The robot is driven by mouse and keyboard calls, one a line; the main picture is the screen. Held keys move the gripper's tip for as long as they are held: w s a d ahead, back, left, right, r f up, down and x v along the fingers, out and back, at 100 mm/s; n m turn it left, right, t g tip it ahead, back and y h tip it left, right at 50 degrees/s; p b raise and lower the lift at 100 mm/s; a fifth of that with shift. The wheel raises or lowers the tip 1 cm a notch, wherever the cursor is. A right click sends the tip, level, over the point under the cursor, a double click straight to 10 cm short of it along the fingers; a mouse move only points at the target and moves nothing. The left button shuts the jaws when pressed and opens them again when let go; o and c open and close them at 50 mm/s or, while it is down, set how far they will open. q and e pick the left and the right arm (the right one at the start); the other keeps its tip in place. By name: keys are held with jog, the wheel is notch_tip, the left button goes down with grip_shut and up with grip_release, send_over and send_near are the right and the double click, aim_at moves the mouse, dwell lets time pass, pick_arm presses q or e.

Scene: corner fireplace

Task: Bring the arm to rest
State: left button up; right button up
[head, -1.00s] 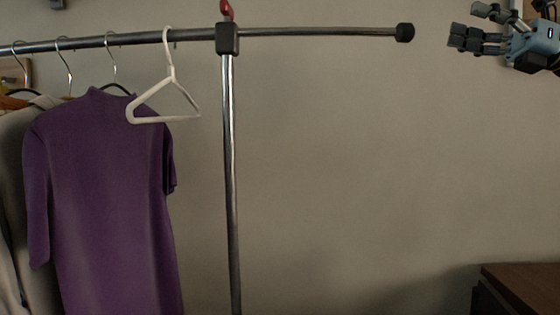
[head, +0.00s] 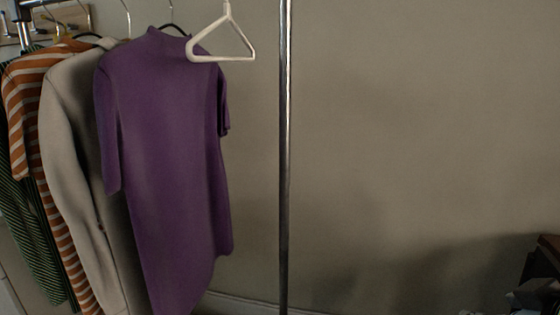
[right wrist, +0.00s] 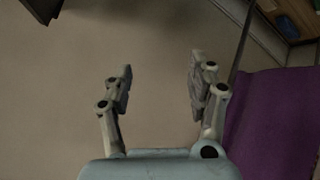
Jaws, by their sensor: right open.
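My right gripper (right wrist: 158,90) shows in the right wrist view with its two fingers spread apart and nothing between them. Plain beige wall or floor surface lies behind it, and the purple garment (right wrist: 280,125) is to its right, apart from the fingers. In the head view, dark shapes at the lower right edge are too dim to identify. My left gripper is not in view.
In the head view, a purple top (head: 165,150), a grey garment (head: 75,140) and a striped orange one (head: 35,75) hang at left. A white empty hanger (head: 225,57) hangs beside the metal pole (head: 284,150). The wall right of the pole is bare.

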jog(key=s+a+f+m+g+y, duration=0.1)
jog(key=s+a+f+g, duration=0.15)
jog(key=s, duration=0.45)
jog(key=s+a+f+m+g, duration=0.1)
jog(key=s+a+m+g, duration=0.15)
jog(key=s, duration=0.45)
notch_tip(320, 180, down, 27)
jog(key=s+d+g+b, duration=0.1)
jog(key=s+d+g, duration=0.1)
jog(key=d, duration=0.1)
jog(key=s+d+f+g+b, duration=0.1)
jog(key=s+f, duration=1.6)
jog(key=s, duration=0.2)
jog(key=shift+f, duration=0.4)
